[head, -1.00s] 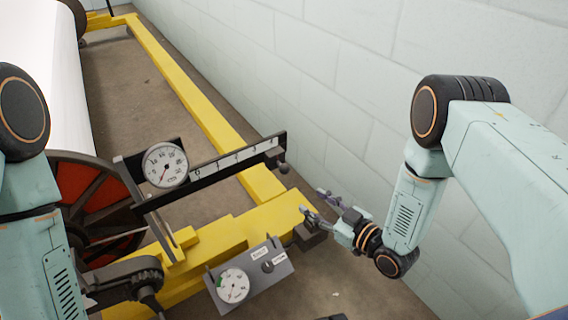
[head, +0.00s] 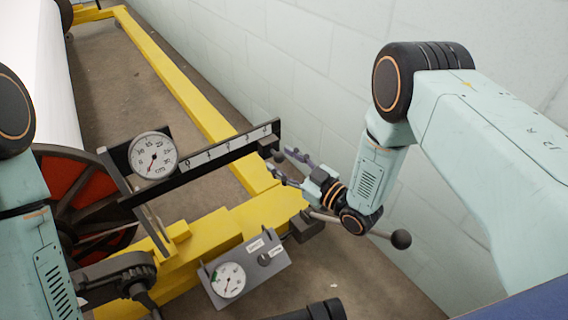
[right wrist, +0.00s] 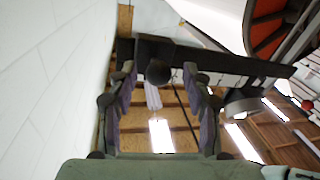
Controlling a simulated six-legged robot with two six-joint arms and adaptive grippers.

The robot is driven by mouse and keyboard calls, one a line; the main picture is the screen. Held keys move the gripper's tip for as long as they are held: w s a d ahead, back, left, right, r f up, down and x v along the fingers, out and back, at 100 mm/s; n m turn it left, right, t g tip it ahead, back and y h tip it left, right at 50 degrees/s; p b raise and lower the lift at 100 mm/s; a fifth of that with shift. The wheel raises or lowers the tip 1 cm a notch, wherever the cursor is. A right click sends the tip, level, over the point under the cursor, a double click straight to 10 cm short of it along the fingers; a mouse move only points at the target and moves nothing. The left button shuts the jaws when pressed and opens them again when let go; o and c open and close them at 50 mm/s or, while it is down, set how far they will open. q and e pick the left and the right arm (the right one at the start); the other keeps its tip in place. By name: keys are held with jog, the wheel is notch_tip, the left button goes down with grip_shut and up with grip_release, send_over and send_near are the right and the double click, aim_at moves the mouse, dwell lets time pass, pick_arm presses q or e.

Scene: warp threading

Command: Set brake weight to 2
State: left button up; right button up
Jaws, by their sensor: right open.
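The dark brake weight (head: 267,145) sits near the right end of the numbered lever bar (head: 218,154). A dark round knob (head: 279,156) hangs below it; the knob also shows in the right wrist view (right wrist: 158,72). The small bar numbers are hard to read. My right gripper (head: 281,161) is open and empty, its purple-padded fingers on either side of the knob's line, close to it. In the right wrist view the knob lies between the open fingertips (right wrist: 159,72); contact cannot be told.
A round dial (head: 153,156) is at the bar's left end. A grey panel (head: 246,268) with a gauge stands below. A rod with a black ball (head: 401,239) sticks out right of the yellow frame (head: 268,207). The pale block wall (head: 325,75) is close behind my right gripper.

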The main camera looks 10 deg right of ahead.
jog(key=shift+w, duration=0.2)
jog(key=shift+c, duration=0.4)
grip_shut()
